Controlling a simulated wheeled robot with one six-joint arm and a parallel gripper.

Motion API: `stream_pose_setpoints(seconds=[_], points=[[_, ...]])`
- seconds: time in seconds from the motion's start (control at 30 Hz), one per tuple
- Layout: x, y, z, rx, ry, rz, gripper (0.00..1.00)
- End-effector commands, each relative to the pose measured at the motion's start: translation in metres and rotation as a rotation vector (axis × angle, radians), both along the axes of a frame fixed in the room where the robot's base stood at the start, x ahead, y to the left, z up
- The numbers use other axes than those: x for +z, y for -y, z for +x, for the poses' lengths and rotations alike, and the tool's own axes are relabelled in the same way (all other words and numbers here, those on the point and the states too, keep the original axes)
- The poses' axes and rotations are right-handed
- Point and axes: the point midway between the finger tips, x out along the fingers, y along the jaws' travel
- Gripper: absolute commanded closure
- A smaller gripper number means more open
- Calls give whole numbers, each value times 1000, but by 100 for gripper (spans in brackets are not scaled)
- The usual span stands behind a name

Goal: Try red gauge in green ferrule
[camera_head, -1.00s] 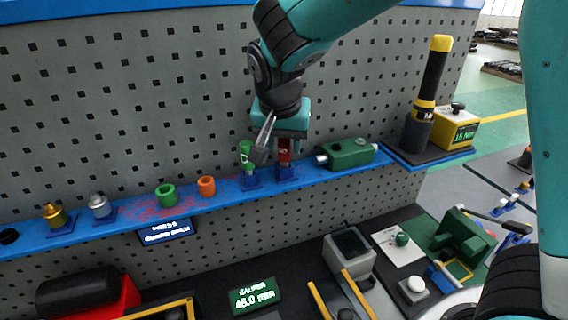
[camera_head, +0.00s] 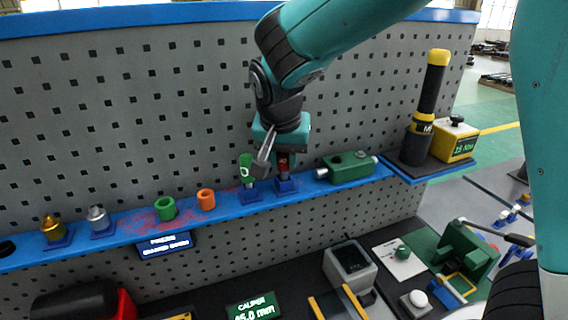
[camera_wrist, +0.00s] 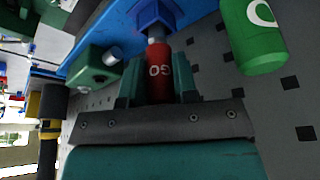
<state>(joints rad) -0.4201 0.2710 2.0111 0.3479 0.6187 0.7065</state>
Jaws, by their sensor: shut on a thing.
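The red gauge (camera_wrist: 159,85), marked GO, stands in a blue holder (camera_wrist: 152,14) on the blue shelf. My gripper (camera_wrist: 158,88) is shut on the red gauge, with one finger on each side of it. In the head view my gripper (camera_head: 284,158) is at the gauge and partly hides it. The gauge's grey pin points into the holder; I cannot tell how deep it sits. A green ferrule (camera_head: 166,208), an open ring, sits on the shelf to the left. A green gauge (camera_head: 246,168) stands in a holder just left of my gripper.
An orange ferrule (camera_head: 206,199) sits right of the green one. Gold (camera_head: 53,228) and silver (camera_head: 98,217) fittings stand farther left. A green block (camera_head: 347,167) lies right of my gripper. The pegboard (camera_head: 130,110) rises behind the shelf (camera_head: 125,226).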

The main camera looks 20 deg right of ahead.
Motion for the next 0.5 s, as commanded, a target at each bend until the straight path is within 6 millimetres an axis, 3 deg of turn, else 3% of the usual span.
stream_pose_setpoints(seconds=[0.5], points=[[30, 0, 0, 0, 0, 0, 100]])
